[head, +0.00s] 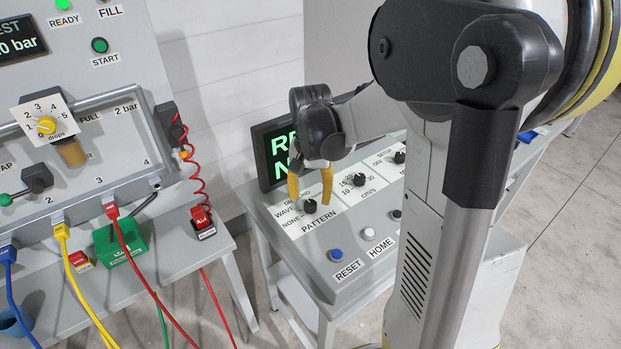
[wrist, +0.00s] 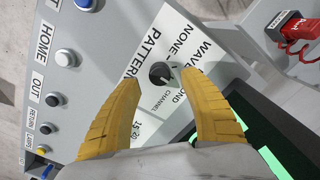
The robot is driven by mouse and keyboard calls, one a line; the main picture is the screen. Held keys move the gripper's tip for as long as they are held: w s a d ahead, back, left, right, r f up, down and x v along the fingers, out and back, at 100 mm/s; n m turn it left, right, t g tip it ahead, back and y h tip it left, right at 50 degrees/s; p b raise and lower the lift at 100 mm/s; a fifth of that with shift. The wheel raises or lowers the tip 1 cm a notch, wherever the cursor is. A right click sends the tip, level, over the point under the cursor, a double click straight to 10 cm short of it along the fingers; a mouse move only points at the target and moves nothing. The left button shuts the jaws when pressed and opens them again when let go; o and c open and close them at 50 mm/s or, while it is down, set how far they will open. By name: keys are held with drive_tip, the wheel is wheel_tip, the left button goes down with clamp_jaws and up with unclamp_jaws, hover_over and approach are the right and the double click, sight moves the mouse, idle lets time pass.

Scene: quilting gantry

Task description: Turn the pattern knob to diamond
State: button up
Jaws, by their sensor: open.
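The black pattern knob (head: 310,206) sits on a white label plate of the grey control panel, above the word PATTERN. My gripper (head: 310,201) is open, with its two yellow fingers pointing down on either side of the knob. In the wrist view the knob (wrist: 160,73) shows between the spread fingertips of my gripper (wrist: 160,82), with a gap on each side. NONE, WAVE and CHANNEL are readable around the knob; the diamond label is partly hidden by a finger, leaving "OND". I cannot clearly tell which label the knob points at.
Another black knob (head: 359,180) stands to the right on the panel. The blue RESET button (head: 337,255) and white HOME button (head: 368,233) lie nearer the front edge. A display screen (head: 273,152) stands behind my gripper. A red plug (head: 201,216) with a coiled cable is to the left.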

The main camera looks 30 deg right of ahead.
sight(310, 203)
wheel_tip(310, 203, up, 9)
idle(0.7)
drive_tip(key=s+a+n+t+b, duration=0.1)
drive_tip(key=s+a+n+t, duration=0.6)
drive_tip(key=s+a, duration=0.4)
drive_tip(key=a+n, duration=0.1)
drive_tip(key=a, duration=0.1)
drive_tip(key=shift+a+r+n, duration=0.15)
drive_tip(key=shift+a+n, duration=0.15)
